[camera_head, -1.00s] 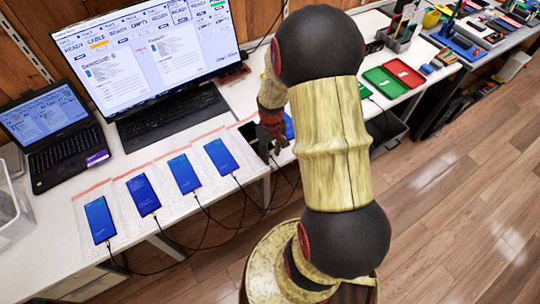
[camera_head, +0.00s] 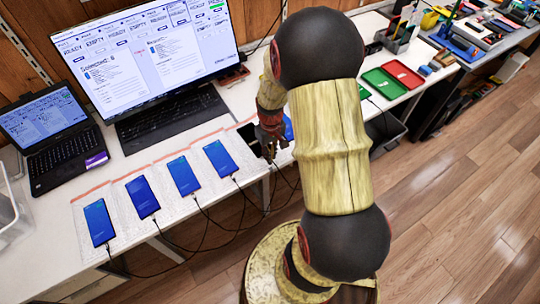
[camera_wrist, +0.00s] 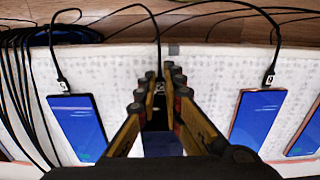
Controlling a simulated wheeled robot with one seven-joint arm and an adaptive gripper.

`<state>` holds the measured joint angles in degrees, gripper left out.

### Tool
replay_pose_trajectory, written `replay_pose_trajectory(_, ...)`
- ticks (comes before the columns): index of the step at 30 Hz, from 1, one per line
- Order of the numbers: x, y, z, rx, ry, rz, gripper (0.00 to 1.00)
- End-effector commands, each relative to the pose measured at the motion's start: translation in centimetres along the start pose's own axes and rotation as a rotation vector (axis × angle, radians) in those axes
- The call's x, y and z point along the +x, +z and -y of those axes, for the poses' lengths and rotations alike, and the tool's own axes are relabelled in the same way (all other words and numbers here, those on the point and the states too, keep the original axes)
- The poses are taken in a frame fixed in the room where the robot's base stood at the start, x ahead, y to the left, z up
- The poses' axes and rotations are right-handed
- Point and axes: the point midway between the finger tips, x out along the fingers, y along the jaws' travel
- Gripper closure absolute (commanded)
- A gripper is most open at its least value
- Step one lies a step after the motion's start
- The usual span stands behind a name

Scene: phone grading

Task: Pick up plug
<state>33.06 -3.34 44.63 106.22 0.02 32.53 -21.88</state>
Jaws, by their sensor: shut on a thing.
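My gripper (camera_wrist: 159,82) is shut on a dark cable plug (camera_wrist: 160,87) in the wrist view. The plug sits between the two fingertips at the end of a black cable (camera_wrist: 158,50). A phone with a blue screen (camera_wrist: 160,145) lies directly below, partly hidden by the fingers. I cannot tell whether the plug is still in its port. In the head view my gripper (camera_head: 270,155) is low at the table's front edge, beside a dark phone (camera_head: 246,131); the plug is too small to make out there.
Phones with plugged cables lie on either side in the wrist view, left (camera_wrist: 78,125) and right (camera_wrist: 256,118). Several cables bunch at the far left. In the head view, a row of phones, a laptop (camera_head: 55,130), a monitor (camera_head: 150,55) and red and green trays (camera_head: 403,73) occupy the table.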

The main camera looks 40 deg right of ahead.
Motion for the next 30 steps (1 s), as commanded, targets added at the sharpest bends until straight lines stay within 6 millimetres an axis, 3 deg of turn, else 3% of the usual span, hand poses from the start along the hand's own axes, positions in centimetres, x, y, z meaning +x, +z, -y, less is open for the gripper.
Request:
replay_pose_trajectory(8, -4.0, 0.1, 0.0, 0.000, 0.001, -0.002, 1.00)
replay_pose_trajectory(16, -9.9, 4.8, 1.7, 0.000, 0.002, -0.004, 1.00)
replay_pose_trajectory(24, -12.2, 10.4, 3.7, 0.001, 0.001, -0.002, 1.00)
replay_pose_trajectory(30, -13.0, 12.5, 4.5, 0.001, 0.000, -0.001, 1.00)
